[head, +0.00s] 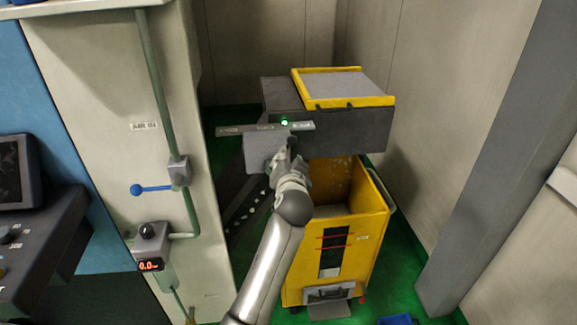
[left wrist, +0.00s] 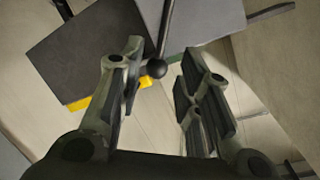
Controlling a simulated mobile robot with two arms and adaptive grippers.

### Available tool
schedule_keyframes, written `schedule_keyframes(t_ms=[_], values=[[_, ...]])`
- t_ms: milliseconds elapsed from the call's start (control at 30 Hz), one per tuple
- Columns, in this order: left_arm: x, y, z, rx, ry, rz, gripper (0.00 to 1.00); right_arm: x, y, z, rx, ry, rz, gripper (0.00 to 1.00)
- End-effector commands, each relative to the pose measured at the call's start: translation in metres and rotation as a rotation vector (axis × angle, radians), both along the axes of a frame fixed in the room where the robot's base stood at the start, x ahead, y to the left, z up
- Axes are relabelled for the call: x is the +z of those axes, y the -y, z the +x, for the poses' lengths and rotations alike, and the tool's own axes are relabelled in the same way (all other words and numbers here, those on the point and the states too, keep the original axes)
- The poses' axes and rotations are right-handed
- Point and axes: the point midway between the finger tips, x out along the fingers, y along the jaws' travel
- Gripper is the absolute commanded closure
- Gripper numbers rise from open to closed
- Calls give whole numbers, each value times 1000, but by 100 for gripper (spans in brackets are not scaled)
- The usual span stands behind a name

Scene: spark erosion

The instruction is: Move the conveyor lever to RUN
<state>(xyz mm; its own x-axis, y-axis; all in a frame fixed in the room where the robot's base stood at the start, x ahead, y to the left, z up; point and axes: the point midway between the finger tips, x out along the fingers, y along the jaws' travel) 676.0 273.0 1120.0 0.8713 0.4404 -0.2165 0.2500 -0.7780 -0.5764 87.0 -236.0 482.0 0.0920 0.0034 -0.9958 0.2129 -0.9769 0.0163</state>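The conveyor lever (left wrist: 166,32) is a dark rod ending in a black ball knob (left wrist: 157,69) in the left wrist view. My left gripper (left wrist: 163,58) is open, with one finger on each side of the knob. The knob appears closer to the left-hand finger; I cannot tell whether they touch. In the head view my left gripper (head: 289,166) is up against the grey lever box (head: 257,152), and it hides the lever there. A label strip (head: 240,130) with a lit green lamp (head: 285,122) tops the box. Its lettering is too small to read. My right gripper is not in view.
A dark conveyor head with a yellow-framed top (head: 345,103) stands behind the lever box. A yellow bin cart (head: 372,235) is below it. A beige machine cabinet (head: 95,90) with a blue-knobbed valve (head: 137,190) stands left. A grey column (head: 490,160) is at right.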

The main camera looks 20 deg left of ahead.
Motion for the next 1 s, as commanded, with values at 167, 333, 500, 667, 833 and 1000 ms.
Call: schedule_keyframes(t_ms=[167,333,500,667,833,1000], values=[[5,11,-20,-1,1,0,68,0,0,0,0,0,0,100],[7,14,-26,-1,0,1,68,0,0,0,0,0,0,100],[7,14,-27,-1,0,1,68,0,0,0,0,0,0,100],[7,14,-27,-1,0,1,68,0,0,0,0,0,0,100],[3,15,-26,-4,-6,1,68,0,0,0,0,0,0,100],[-57,28,-22,-60,-92,-9,68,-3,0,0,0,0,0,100]])
